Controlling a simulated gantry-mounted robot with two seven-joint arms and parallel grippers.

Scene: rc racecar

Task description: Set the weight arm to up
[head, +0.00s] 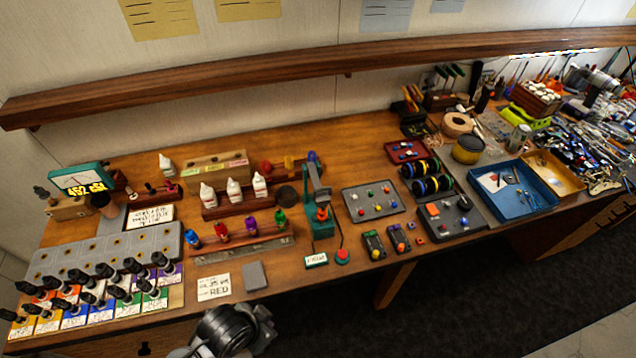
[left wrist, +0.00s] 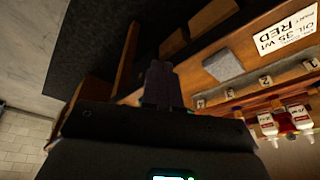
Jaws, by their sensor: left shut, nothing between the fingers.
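A green stand (head: 321,226) with a grey upright arm (head: 317,187) on it stands near the middle of the bench in the head view. I cannot tell for sure that this is the weight arm, or how it is set. A small white label (head: 316,261) and a red button (head: 342,257) are in front of it. My left gripper (left wrist: 162,82) shows in the left wrist view with its dark fingers together and empty, off the bench's front edge. In the head view my dark arm part is at the bottom, left of the stand and apart from it. My right gripper is out of view.
A rack of coloured bottles (head: 238,241) stands left of the stand. A grey block (head: 255,275) and a white note card (head: 213,287) lie near the front edge. A grey button panel (head: 373,201) is to the right. A shelf (head: 280,72) runs above the bench.

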